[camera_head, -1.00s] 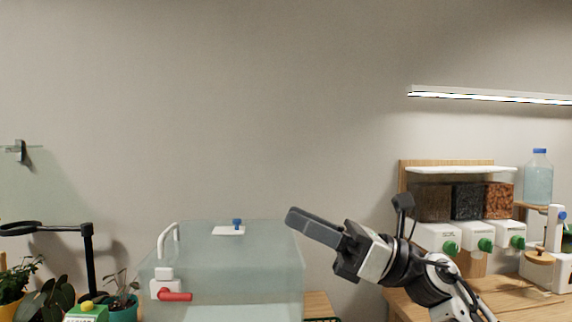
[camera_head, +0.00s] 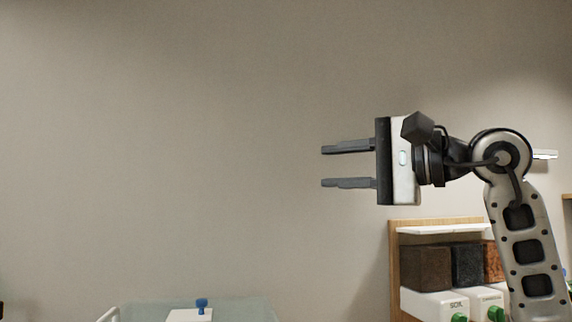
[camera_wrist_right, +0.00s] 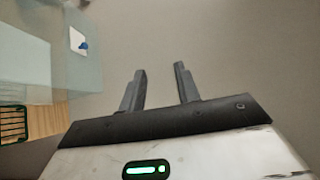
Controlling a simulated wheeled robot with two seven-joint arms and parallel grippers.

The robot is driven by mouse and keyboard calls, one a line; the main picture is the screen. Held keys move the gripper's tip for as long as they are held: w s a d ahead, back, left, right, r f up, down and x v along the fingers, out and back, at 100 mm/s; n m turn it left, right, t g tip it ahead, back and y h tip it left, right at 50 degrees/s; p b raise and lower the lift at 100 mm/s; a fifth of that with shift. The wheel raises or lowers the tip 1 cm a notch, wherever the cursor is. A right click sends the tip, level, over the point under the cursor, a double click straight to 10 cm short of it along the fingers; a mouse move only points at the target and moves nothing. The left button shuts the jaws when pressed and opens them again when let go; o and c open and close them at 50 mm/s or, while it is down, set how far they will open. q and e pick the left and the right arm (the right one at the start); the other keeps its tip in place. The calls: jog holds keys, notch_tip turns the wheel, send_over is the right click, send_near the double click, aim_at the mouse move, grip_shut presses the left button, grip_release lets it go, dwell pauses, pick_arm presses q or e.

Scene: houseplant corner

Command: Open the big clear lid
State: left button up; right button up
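The big clear lid (camera_head: 240,308) shows only as a strip at the bottom of the head view. A white handle (camera_head: 108,314) rises at its left, and a white plate (camera_head: 180,315) with a blue knob (camera_head: 201,303) is on top. Most of the clear box under it is out of the head view. My right gripper (camera_head: 322,166) is open and empty, pointing left, well above and to the right of the lid. In the right wrist view the clear box (camera_wrist_right: 78,75) is at the left, apart from the open fingers (camera_wrist_right: 159,68). My left gripper is not in view.
At the right, a wooden shelf unit (camera_head: 394,250) holds dark and brown fillings above white dispensers (camera_head: 432,304) with green knobs, partly behind my right arm. A green basket (camera_wrist_right: 12,124) shows in the right wrist view. The space left of my gripper is clear before the bare wall.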

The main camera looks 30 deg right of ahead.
jog(key=p+x, duration=0.1)
jog(key=x, duration=0.8)
jog(key=shift+p, duration=0.3)
jog(key=shift+a, duration=0.1)
grip_shut()
dwell(0.7)
grip_release()
jog(key=b+v, duration=0.3)
jog(key=v, duration=1.3)
jog(key=shift+w, duration=0.1)
